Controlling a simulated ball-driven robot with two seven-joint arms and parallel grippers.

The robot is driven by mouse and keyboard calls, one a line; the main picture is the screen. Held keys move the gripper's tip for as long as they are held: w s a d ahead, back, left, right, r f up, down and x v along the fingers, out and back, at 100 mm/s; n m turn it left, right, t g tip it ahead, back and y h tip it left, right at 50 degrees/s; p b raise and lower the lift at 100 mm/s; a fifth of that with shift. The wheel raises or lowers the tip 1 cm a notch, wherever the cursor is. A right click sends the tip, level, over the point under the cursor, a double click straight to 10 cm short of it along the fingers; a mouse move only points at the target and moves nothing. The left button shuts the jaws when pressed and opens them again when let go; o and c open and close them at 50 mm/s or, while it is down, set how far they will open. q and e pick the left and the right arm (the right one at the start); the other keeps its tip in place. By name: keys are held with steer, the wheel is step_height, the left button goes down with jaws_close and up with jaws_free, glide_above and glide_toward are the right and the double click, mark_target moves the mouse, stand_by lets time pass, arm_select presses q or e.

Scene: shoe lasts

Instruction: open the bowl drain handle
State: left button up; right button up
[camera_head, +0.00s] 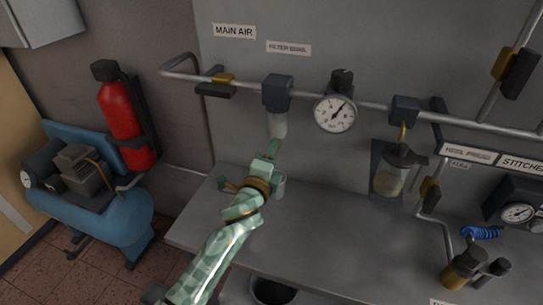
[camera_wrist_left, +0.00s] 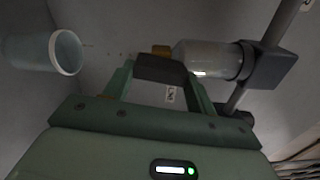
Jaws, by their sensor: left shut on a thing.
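The filter bowl (camera_head: 277,125) is a cloudy clear cup hanging under a dark filter head (camera_head: 277,91) on the pipe, beneath the "FILTER BOWL" label. In the left wrist view the bowl (camera_wrist_left: 205,59) has a small brass fitting (camera_wrist_left: 161,50) at its end. The dark drain handle (camera_wrist_left: 160,69) sits at that fitting, between my left fingers. My left gripper (camera_head: 275,146) is just below the bowl and is shut on the handle; it also shows in the left wrist view (camera_wrist_left: 160,84). In the head view my gripper hides the handle. My right gripper is not in view.
A clear cup (camera_head: 279,187) stands on the bench (camera_head: 335,235) beside my left wrist. A pressure gauge (camera_head: 334,114) is right of the bowl. A yellow-and-black valve (camera_head: 215,85) is on the pipe to its left. A lubricator jug (camera_head: 392,176) hangs further right.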

arm_select(q)
steer(key=shift+n, duration=0.8)
steer(key=shift+f, duration=0.1)
steer(key=o, duration=1)
steer(key=p+v, duration=0.2)
steer(key=v, duration=1.4)
steer(key=shift+s+p, duration=0.2)
steer(key=shift+p, duration=0.2)
